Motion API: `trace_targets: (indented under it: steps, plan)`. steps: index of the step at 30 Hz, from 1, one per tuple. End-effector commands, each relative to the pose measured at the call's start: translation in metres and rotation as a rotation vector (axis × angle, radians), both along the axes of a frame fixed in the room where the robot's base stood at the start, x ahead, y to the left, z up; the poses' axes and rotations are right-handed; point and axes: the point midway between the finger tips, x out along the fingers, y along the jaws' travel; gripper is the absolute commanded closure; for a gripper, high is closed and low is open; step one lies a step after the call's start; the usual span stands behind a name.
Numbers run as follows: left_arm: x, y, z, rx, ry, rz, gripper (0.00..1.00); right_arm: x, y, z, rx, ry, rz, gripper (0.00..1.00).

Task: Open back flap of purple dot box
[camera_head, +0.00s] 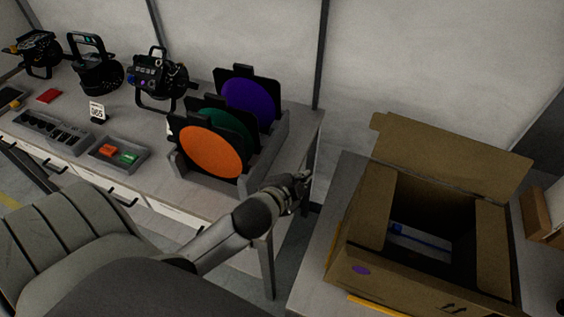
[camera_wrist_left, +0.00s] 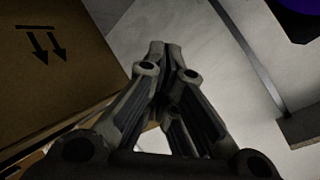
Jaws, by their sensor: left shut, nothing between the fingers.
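The purple dot box (camera_head: 362,270) is a brown cardboard carton on a table at the right of the head view, with a purple dot low on its front. Its back flap (camera_head: 455,150) stands up and leans outward behind the opening. The left side flap (camera_head: 375,205) and the right side flap (camera_head: 492,245) also show beside the opening. My left gripper (camera_head: 303,183) is shut and empty, left of the box and apart from it. In the left wrist view the closed fingers (camera_wrist_left: 165,75) point toward a pale wall, with a cardboard side (camera_wrist_left: 50,75) at left.
A workbench (camera_head: 150,205) at left carries a rack with orange (camera_head: 210,152), green and purple gel frames, several stage lights and grey trays (camera_head: 120,153). A blue and white item (camera_head: 420,240) lies inside the box. A gap separates the two tables.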

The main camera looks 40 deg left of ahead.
Motion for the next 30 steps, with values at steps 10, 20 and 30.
trace_targets:
  steps: [10, 20, 30]
  plan:
    - [-0.055, -0.007, -0.043, -0.195, 0.221, 0.157, 1.00, 0.000, 0.000, -0.002, 0.000, 0.000, 0.000, 1.00]
    - [-0.090, -0.014, -0.069, -0.297, 0.354, 0.247, 1.00, 0.000, 0.000, -0.003, 0.000, 0.000, 0.000, 1.00]
    - [-0.097, -0.016, -0.072, -0.316, 0.381, 0.265, 1.00, 0.000, 0.000, -0.003, 0.000, 0.000, 0.000, 1.00]
